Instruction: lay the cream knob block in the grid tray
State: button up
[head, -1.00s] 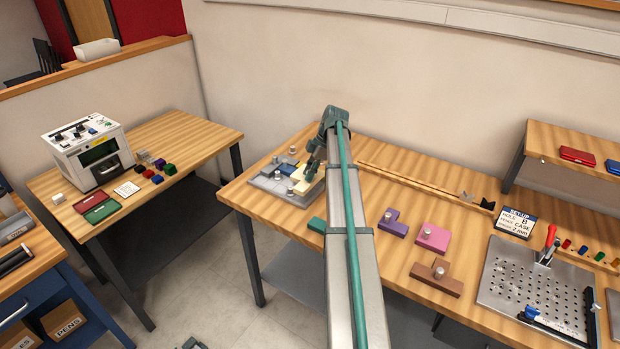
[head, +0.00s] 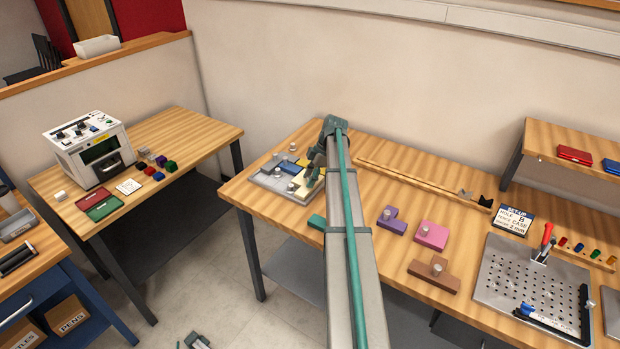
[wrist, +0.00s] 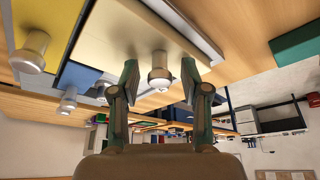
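The grid tray (head: 262,183) lies at the left end of the long bench. A blue knob block (head: 287,165) and a yellow knob block (head: 304,162) sit in it. The cream knob block (head: 303,187) lies at the tray's front right side, partly hidden by my gripper (head: 312,180). In the wrist view the cream block (wrist: 125,28) is flat, with its silver knob between my spread fingers (wrist: 162,85). There are gaps on both sides of the knob, so nothing is gripped. I cannot tell whether the block is fully seated.
A teal block (head: 317,222) lies just right of the tray. Purple (head: 391,221), pink (head: 432,236) and brown (head: 435,275) knob blocks lie further right. A wooden strip (head: 420,182) runs along the back, and a perforated metal plate (head: 530,285) stands at the right.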

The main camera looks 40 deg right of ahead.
jog(key=b+v, duration=0.3)
jog(key=v, duration=0.9)
jog(key=shift+r+b, duration=0.15)
jog(key=shift+b, duration=0.25)
